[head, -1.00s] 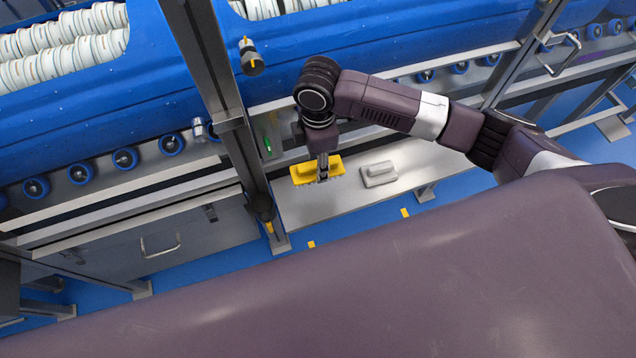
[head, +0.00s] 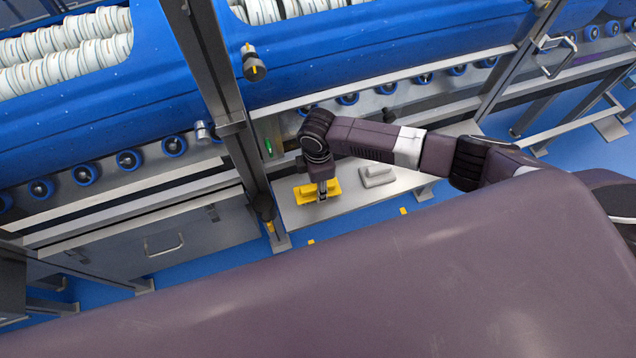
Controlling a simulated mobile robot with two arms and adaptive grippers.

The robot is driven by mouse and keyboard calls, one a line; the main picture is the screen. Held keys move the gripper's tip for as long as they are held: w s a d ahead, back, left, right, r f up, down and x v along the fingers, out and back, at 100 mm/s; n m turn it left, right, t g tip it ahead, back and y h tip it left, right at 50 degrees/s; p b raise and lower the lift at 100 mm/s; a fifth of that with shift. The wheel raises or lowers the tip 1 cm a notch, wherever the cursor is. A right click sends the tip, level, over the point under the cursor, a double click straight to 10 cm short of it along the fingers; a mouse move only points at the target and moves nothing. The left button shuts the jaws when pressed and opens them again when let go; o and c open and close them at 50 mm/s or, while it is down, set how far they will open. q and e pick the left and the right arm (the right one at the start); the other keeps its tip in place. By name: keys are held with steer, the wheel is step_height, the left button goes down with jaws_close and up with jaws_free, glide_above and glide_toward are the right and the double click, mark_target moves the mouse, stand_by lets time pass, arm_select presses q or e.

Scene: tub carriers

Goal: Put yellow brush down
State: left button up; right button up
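The yellow brush (head: 304,194) is at the left part of a metal shelf (head: 352,204) in the head view. My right gripper (head: 322,193) points down from above and is shut on the brush, hiding its middle. The brush looks level and is at or just above the shelf surface; I cannot tell whether it touches. My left gripper is not in view.
A light grey brush (head: 377,177) lies on the shelf just right of the yellow one. A grey upright post (head: 240,150) stands left of the shelf. Blue tubs (head: 370,45) with white discs sit on rollers above and behind. The shelf's front strip is bare.

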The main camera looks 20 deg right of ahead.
steer(key=o, duration=1)
steer(key=shift+f, duration=0.1)
steer(key=shift+f+b, duration=0.15)
steer(key=shift+b, duration=0.2)
step_height(320, 180, up, 8)
steer(key=shift+s+f+b, duration=0.1)
steer(key=shift+s+b, duration=0.05)
steer(key=shift+b, duration=0.75)
steer(key=shift+a, duration=0.1)
